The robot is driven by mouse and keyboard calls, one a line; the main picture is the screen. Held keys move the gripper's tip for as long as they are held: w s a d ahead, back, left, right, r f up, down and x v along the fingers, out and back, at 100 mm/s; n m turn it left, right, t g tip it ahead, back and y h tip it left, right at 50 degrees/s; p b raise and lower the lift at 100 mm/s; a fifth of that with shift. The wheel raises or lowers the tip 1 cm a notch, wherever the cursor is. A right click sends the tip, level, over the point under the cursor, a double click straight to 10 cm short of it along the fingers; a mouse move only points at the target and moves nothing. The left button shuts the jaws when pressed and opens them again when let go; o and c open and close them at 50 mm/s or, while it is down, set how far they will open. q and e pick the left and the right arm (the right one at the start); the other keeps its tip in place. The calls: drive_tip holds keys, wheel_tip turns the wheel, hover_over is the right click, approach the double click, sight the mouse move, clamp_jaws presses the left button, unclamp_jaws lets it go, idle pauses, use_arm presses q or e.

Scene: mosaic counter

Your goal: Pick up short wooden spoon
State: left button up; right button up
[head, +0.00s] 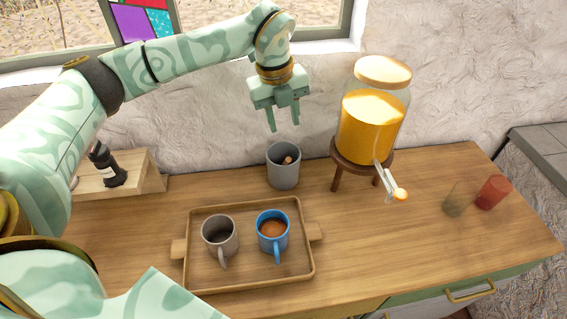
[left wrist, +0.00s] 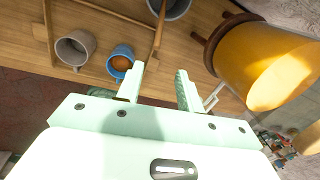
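A grey cup (head: 283,172) stands on the counter behind the tray, with small wooden ends (head: 287,160) inside it. These may be the tops of spoons, but I cannot tell which is the short wooden spoon. My left gripper (head: 284,122) is above this cup, pointing down, with its two fingers apart and nothing between them. In the left wrist view the open fingers (left wrist: 163,95) show, and the grey cup (left wrist: 174,10) is partly cut off at the top edge. My right gripper is not in view.
A wooden tray (head: 250,283) holds a grey mug (head: 218,238) and a blue mug (head: 272,236) in front of the cup. A juice dispenser (head: 372,130) stands on a stool close to the right. Two glasses (head: 493,192) stand farther right. The wall is close behind.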

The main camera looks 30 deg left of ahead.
use_arm(q)
drive_tip(key=f, duration=0.1)
drive_tip(key=b, duration=0.1)
hover_over(285, 164)
drive_tip(key=d, duration=0.1)
drive_tip(key=f, duration=0.7)
drive_tip(key=s+f, duration=0.1)
drive_tip(key=f, duration=0.3)
drive_tip(key=shift+d+f, duration=0.1)
drive_tip(key=shift+d, duration=0.05)
drive_tip(key=f, duration=0.3)
drive_tip(key=f+b, duration=0.1)
drive_tip(key=f, duration=0.1)
drive_tip(key=shift+w+f, duration=0.1)
drive_tip(key=shift+w, duration=0.2)
clamp_jaws()
